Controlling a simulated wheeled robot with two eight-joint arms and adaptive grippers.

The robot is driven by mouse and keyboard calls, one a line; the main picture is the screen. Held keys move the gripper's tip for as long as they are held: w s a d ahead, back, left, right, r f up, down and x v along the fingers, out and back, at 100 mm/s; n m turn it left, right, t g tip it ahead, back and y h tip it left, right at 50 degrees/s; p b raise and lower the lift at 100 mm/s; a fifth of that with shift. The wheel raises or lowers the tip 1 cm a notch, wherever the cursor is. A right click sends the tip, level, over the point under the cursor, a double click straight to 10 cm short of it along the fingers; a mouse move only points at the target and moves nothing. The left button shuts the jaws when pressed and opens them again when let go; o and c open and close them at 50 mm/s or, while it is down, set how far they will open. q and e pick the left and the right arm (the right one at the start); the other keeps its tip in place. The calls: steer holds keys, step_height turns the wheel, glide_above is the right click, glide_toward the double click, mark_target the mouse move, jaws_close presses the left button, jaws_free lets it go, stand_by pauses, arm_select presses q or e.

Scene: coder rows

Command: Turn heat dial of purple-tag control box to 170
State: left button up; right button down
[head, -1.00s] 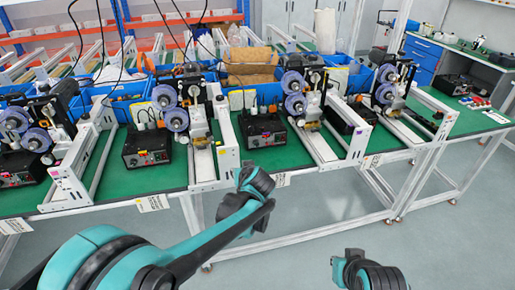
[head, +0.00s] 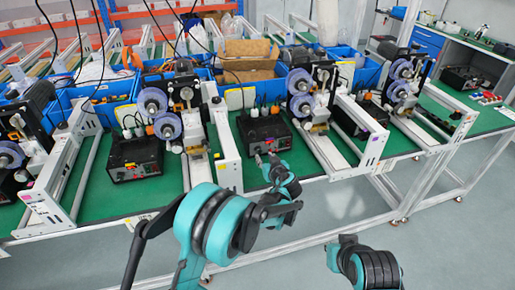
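Several black control boxes stand on the green bench. The middle box (head: 262,128) is the one closest to my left gripper (head: 265,158), which is at its lower front edge. The gripper covers part of that front, and I cannot make out the heat dial or its setting. The fingers are too small to tell open from shut. Another control box (head: 134,158), with a red switch, stands to the left. I cannot read a purple tag on any box.
White rail frames with reel units (head: 164,126) stand between the boxes. A white upright plate (head: 226,145) is just left of the middle box. Blue bins (head: 345,72) line the back. Grey floor (head: 330,215) is open in front of the bench.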

mark_target(259, 151)
arm_select(q)
steer(key=b+x, duration=0.2)
steer(key=x, duration=0.4)
steer(key=shift+a+f, duration=0.1)
steer(key=shift+f, duration=0.05)
steer(key=shift+w+a, duration=0.1)
steer(key=shift+w, duration=0.35)
steer(key=shift+c, duration=0.3)
jaws_close()
